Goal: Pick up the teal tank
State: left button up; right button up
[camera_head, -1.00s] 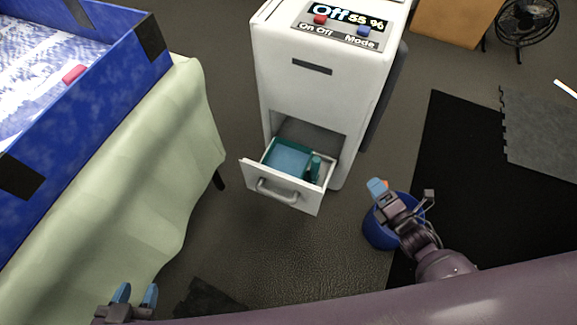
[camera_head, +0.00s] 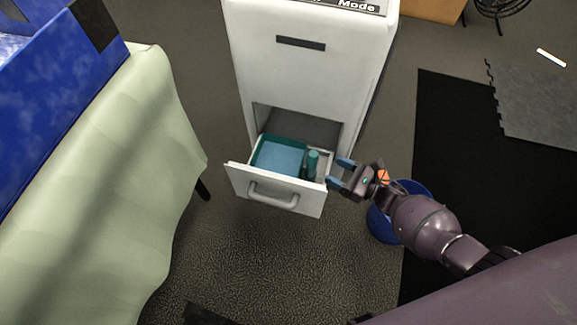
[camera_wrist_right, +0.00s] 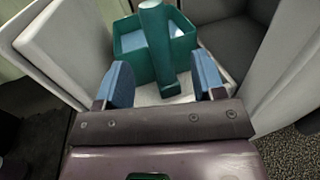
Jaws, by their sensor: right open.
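The teal tank (camera_head: 277,158) sits in the pulled-out white drawer (camera_head: 245,180) at the bottom of a white machine. It is box-shaped with a lighter blue inside and a cylinder-like handle on its right side. My right gripper (camera_head: 338,172) is open, just right of the drawer. In the right wrist view the tank (camera_wrist_right: 176,60) lies ahead, with its upright handle between the open blue fingers (camera_wrist_right: 160,82). The fingers look apart from the handle. My left gripper is not in view.
The white machine (camera_head: 300,75) stands behind the drawer. A blue bin (camera_head: 382,226) is partly hidden by my right arm. A cloth-covered table (camera_head: 110,170) with a blue box (camera_head: 50,90) is at left.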

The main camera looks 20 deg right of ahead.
aim_at(311, 158)
jog(key=x, duration=0.8)
jog(key=shift+a+r+b, duration=0.1)
jog(key=shift+a+b, duration=0.15)
jog(key=shift+b, duration=0.1)
jog(key=shift+c, duration=0.3)
grip_shut()
jog(key=shift+r, duration=0.2)
